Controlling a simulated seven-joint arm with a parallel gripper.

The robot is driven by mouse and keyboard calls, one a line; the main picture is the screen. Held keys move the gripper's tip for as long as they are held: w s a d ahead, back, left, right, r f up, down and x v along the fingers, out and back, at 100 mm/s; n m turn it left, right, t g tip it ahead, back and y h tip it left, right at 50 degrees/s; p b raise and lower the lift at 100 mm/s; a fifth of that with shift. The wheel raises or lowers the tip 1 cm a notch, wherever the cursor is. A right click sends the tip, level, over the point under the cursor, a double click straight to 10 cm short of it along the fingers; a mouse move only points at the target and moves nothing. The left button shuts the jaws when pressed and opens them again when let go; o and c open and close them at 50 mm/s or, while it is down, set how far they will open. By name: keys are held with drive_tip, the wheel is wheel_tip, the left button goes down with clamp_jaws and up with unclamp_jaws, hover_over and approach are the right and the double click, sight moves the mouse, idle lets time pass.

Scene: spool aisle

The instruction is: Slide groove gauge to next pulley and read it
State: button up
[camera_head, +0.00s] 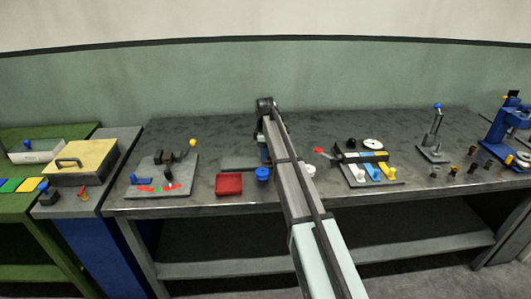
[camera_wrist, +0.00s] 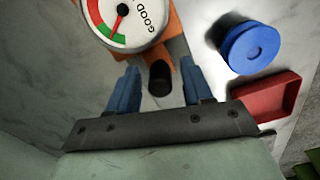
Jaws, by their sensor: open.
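The groove gauge shows in the wrist view as a round white dial (camera_wrist: 135,30) on an orange body, cut off by the top edge. A black knob (camera_wrist: 160,80) stands below the dial. My gripper (camera_wrist: 158,84) is open, one blue finger on each side of the knob; I cannot tell whether either touches it. A blue round piece (camera_wrist: 252,48), perhaps a pulley, lies right of the gauge; it also shows in the head view (camera_head: 262,174). My arm hides the gauge there.
A red tray (camera_head: 229,184) sits left of the blue piece, near the front edge of the dark bench (camera_head: 225,142). A plate with a red-green arc (camera_head: 160,187) stands left; coloured blocks (camera_head: 372,166) and a blue-topped lever (camera_head: 435,130) stand right.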

clamp_jaws()
idle(0.3)
drive_tip(key=shift+d, duration=0.15)
